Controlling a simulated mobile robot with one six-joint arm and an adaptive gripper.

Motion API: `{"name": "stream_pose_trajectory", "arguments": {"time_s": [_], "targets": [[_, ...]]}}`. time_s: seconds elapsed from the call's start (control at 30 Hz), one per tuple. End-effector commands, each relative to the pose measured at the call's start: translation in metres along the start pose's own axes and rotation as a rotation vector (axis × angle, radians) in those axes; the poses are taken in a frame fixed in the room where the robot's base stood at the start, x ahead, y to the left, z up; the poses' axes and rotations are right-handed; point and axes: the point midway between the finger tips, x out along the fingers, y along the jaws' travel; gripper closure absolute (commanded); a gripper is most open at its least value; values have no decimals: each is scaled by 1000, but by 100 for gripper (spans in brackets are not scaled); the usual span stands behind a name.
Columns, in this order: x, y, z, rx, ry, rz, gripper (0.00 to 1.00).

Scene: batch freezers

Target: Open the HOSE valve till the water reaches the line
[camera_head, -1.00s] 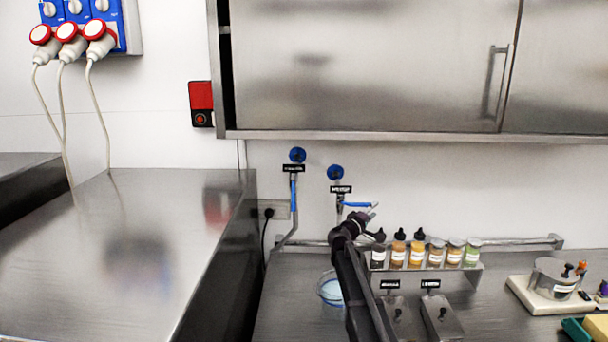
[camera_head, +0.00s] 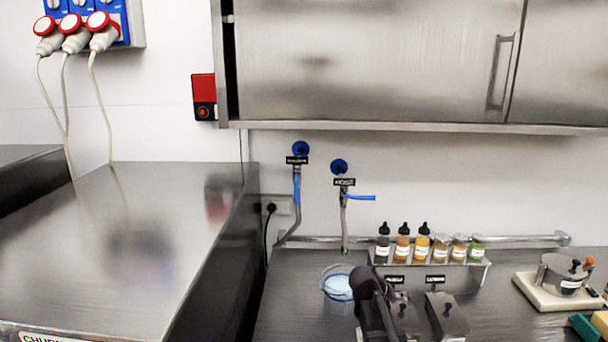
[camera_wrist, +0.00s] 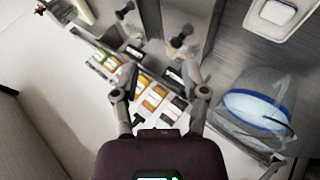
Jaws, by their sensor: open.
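The HOSE valve has a short blue lever (camera_head: 360,198) sticking out sideways to the right, across its upright pipe (camera_head: 344,230), under the HOSE label (camera_head: 344,182). A clear bucket (camera_head: 326,290) stands on the counter below the pipe's end, with pale blue water (camera_head: 338,287) inside. It also shows in the wrist view as a clear bucket (camera_wrist: 284,97). My gripper (camera_wrist: 160,75) is open and empty, over the counter near the bottles. In the head view my dark wrist is low, right of the bucket, apart from the lever; its fingertips are hidden there.
A second valve with a blue lever (camera_head: 296,189) hanging down is left of the HOSE valve. A shelf of small bottles (camera_head: 422,243) and lidded metal containers (camera_head: 447,316) stand to the right. A steel cabinet (camera_head: 370,70) hangs above. The wall around the HOSE lever is clear.

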Motion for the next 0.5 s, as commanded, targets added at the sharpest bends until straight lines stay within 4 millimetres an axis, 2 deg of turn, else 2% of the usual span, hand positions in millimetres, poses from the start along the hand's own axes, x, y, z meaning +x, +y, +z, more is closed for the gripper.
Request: {"name": "stream_pose_trajectory", "arguments": {"time_s": [0.03,0.2,0.4,0.5], "targets": [[-1,-10,24,6,-31,-54,43],[-10,-42,79,20,-136,-247,43],[-32,-79,136,18,-240,-476,43],[-44,-92,157,12,-276,-570,43]]}}
